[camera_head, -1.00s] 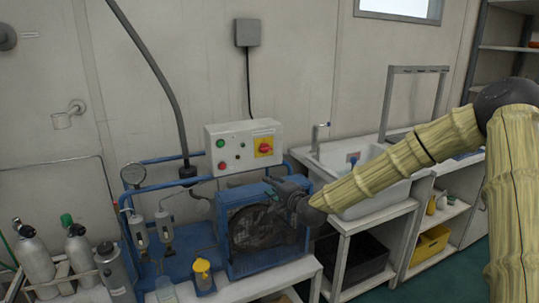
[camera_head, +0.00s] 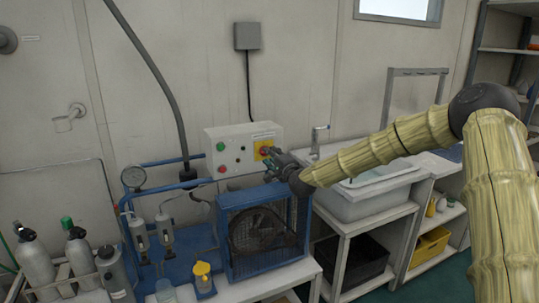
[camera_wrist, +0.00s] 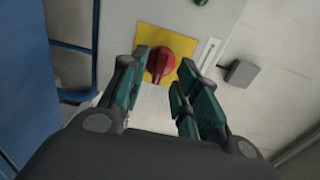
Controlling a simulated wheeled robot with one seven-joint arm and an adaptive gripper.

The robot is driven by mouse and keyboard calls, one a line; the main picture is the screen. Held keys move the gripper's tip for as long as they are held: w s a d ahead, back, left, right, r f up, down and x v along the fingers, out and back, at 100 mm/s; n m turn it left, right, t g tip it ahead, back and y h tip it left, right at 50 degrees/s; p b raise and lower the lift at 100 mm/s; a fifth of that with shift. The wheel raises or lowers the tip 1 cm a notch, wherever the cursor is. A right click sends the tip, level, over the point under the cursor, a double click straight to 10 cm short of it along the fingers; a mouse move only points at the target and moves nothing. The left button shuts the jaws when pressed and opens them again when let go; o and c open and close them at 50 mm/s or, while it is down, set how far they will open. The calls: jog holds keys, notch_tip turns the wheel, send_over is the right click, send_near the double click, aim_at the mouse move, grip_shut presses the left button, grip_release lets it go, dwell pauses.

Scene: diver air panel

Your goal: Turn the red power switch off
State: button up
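The red power switch (camera_wrist: 165,61) is a round red knob on a yellow plate (camera_wrist: 184,72), in the upper middle of the wrist view. In the head view the yellow plate (camera_head: 260,150) sits at the right end of the white control panel (camera_head: 232,135), and my gripper partly covers the knob. My gripper (camera_head: 270,157) is just in front of the panel's right side. In the wrist view the gripper (camera_wrist: 157,88) is open, its fingers apart and the knob showing beyond and between their tips. Whether a finger touches the knob cannot be told.
Green and red buttons (camera_head: 221,156) are on the panel's left side. Below stands the blue compressor frame with a fan guard (camera_head: 262,232). A gauge (camera_head: 133,175) and blue rails are at left. A sink (camera_head: 362,198) is at right. A grey box (camera_wrist: 240,73) is beside the panel.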

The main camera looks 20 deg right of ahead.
jog(key=shift+w, duration=0.95)
grip_shut()
jog(key=shift+f, duration=0.1)
jog(key=shift+f+n+b, duration=0.15)
jog(key=shift+n+b, duration=2.9)
jog(key=shift+n, duration=5.85)
